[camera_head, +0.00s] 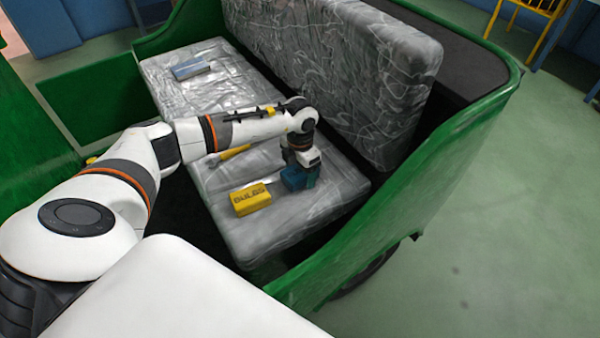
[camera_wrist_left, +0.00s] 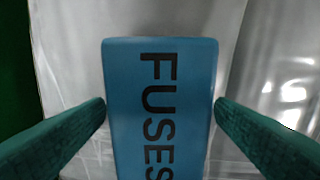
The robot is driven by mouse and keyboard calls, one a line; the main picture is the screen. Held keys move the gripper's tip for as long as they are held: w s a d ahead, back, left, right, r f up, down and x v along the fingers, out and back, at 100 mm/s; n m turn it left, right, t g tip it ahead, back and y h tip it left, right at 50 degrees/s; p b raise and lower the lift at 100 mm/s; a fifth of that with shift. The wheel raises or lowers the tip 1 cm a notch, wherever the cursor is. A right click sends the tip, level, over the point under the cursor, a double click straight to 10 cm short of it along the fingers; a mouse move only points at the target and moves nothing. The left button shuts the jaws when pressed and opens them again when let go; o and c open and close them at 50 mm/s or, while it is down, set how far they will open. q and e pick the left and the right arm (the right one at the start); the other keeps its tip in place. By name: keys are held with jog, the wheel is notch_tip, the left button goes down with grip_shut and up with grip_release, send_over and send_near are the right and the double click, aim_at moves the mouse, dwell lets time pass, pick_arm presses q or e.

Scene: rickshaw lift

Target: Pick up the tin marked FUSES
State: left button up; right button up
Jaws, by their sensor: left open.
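The blue tin marked FUSES (camera_wrist_left: 160,110) fills the middle of the left wrist view, lying on the grey plastic-wrapped seat (camera_head: 262,235). My left gripper (camera_head: 301,180) points down over the front part of the seat in the head view. Its teal fingers stand open, one on each side of the tin, with the fingertips close to its sides. I cannot tell whether they touch it. In the head view the tin is mostly hidden by the gripper. My right gripper is not in view.
A yellow tin marked BULBS (camera_head: 250,198) lies left of my gripper. A yellow object (camera_head: 235,152) lies partly under my forearm. A blue and tan box (camera_head: 191,69) lies at the seat's far end. The wrapped backrest (camera_head: 345,75) and green body wall (camera_head: 440,190) flank the seat.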

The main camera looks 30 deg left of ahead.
pick_arm(q)
jog(key=c, duration=1.1)
